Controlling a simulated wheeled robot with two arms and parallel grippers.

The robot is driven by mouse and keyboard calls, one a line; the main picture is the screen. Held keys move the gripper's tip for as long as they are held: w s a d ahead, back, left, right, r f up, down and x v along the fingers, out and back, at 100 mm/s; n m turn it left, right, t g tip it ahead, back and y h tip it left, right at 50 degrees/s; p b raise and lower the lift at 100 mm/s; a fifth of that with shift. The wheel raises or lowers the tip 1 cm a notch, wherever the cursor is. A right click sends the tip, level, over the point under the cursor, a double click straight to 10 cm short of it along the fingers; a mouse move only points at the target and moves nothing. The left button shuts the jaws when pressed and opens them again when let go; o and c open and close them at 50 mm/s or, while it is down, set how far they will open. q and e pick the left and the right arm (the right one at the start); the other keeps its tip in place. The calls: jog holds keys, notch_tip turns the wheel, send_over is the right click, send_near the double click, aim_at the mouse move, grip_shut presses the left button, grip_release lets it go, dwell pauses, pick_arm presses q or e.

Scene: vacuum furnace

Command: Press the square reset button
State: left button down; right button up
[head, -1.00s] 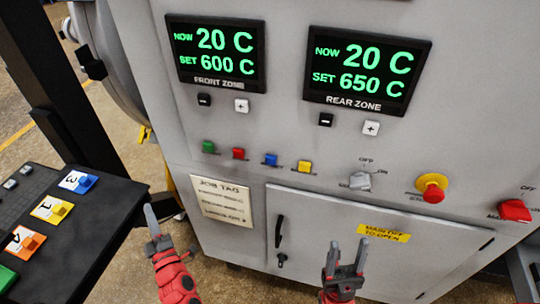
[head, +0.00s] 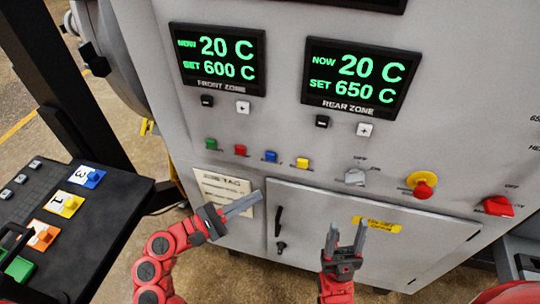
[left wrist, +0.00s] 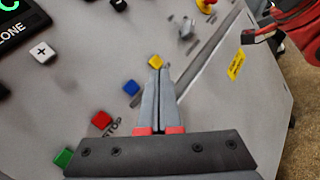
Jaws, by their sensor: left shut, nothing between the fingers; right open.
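A row of small square buttons sits on the grey furnace panel: green (head: 211,143), red (head: 240,150), blue (head: 271,156) and yellow (head: 302,162). Their labels are too small to read in the head view, so I cannot tell which is reset. My left gripper (head: 258,198) is shut and empty, below the blue button and in front of the job tag. In the left wrist view its tips (left wrist: 160,68) appear beside the yellow button (left wrist: 156,62), with the blue button (left wrist: 131,87) to their left. My right gripper (head: 347,232) is open and empty before the lower door.
A rotary switch (head: 355,177), a red mushroom button on a yellow base (head: 422,186) and a red switch (head: 498,206) lie right of the row. Two displays (head: 352,80) are above. A black table with numbered colored blocks (head: 73,203) stands left.

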aim_at(271, 157)
dwell(0.3)
pick_arm(q)
jog(key=w+d+b, duration=0.2)
jog(key=w, duration=0.6)
jog(key=shift+w+d, duration=0.25)
jog(key=shift+d, duration=0.1)
jog(key=shift+w, duration=0.15)
dwell(1.7)
jog(key=shift+w+d, duration=0.15)
jog(key=shift+w, duration=0.1)
